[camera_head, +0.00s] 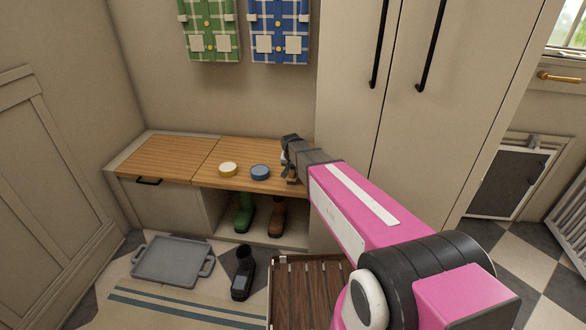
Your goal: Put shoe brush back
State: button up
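My gripper (287,162) is at the end of my pink arm, over the right end of the wooden bench top (155,157). A small brown and whitish thing shows at its fingers, possibly the shoe brush (291,175); it is too small and too covered by my gripper to be sure. I cannot tell whether the fingers are closed on it or whether it rests on the bench. A round tin with a cream lid (228,169) and a round blue tin (260,173) stand on the bench just left of my gripper.
Green boots (244,214) and brown boots (276,217) stand in the open space under the bench. A grey tray (172,261), a black boot (243,274) and a slatted wooden crate (308,290) are on the floor. A tall cabinet (345,100) stands at the bench's right.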

jog(key=o, duration=0.4)
jog(key=shift+c, duration=0.2)
jog(key=v, duration=1.2)
jog(key=shift+r, duration=0.15)
jog(key=shift+a, duration=0.1)
